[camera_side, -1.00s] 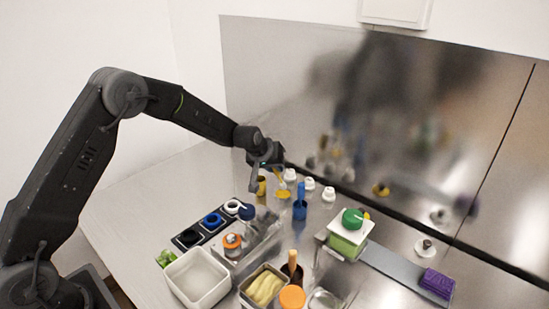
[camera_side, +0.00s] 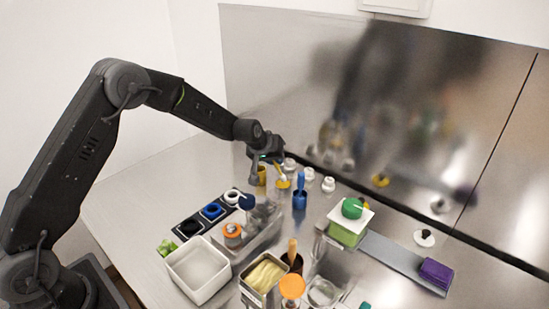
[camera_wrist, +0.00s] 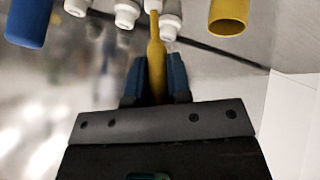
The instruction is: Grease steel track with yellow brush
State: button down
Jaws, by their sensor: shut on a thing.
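My gripper (camera_side: 272,160) is shut on the yellow brush (camera_side: 280,172) near the back wall. In the wrist view, the brush's yellow handle (camera_wrist: 157,70) sits between the dark fingers (camera_wrist: 157,85). The grey steel track (camera_side: 395,258) lies on the right side of the table, well away from my gripper. A green block with a white plate and green knob (camera_side: 352,208) stands at its left end. A purple block (camera_side: 435,272) sits at its right end.
Several white bottles (camera_side: 328,184) line the back wall. In front are a white bin (camera_side: 198,270), a tub of pale yellow stuff (camera_side: 264,274) and an orange-lidded jar (camera_side: 292,286).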

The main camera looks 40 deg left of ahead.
jog(key=shift+f, duration=0.7)
dwell(0.8)
jog(key=shift+r, duration=0.1)
jog(key=shift+r, duration=3.5)
jog(key=s+r+n+y, duration=0.1)
jog(key=s+r+n, duration=0.1)
jog(key=s, duration=0.6)
jog(key=s+r+n+y, duration=0.1)
jog(key=s+r, duration=0.2)
jog(key=s, duration=0.6)
jog(key=w+f+g, duration=0.1)
jog(key=w+g, duration=0.3)
jog(key=w, duration=0.2)
jog(key=shift+w+d+f+m+y, duration=0.15)
jog(key=shift+d+f+m+y, duration=0.2)
jog(key=shift+d+m+y, duration=0.05)
jog(key=shift+r, duration=0.1)
